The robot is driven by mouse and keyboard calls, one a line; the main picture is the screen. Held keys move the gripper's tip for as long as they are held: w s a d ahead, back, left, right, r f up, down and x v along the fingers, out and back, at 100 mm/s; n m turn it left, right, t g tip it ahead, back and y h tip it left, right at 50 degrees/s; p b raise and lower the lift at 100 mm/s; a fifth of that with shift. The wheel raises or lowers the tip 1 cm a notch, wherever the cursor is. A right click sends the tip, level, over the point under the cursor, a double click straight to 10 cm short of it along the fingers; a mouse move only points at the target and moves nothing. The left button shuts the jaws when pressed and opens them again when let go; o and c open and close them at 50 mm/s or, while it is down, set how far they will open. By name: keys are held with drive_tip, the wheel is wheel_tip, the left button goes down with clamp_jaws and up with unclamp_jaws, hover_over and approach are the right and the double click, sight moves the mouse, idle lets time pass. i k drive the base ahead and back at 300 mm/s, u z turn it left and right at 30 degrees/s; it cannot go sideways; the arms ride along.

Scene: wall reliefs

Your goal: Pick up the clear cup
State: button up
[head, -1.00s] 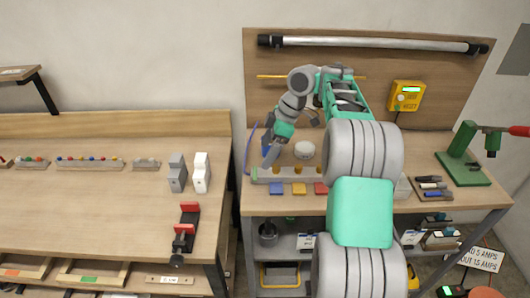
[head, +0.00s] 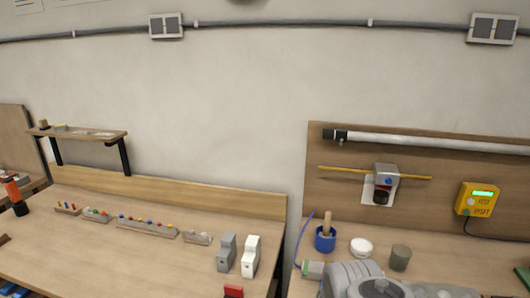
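A greyish, see-through-looking cup (head: 400,257) stands upright on the right-hand bench, near the back board. It seems to be the clear cup. A round white object (head: 361,247) lies just left of it. A grey link of my arm (head: 375,284) fills the bottom edge in front of the cup. My gripper is not in view, so its fingers and anything in them are hidden.
A blue pot (head: 325,239) with a wooden handle stands left of the white object. A yellow meter (head: 477,200) and a small camera-like device (head: 386,182) are on the back board (head: 335,165). Grey and white blocks (head: 250,257) stand on the left bench.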

sight(399, 259)
drive_tip(key=u, duration=2.3)
drive_tip(key=k, duration=0.85)
drive_tip(key=z, duration=0.95)
drive_tip(key=i, duration=0.45)
drive_tip(key=u, duration=0.15)
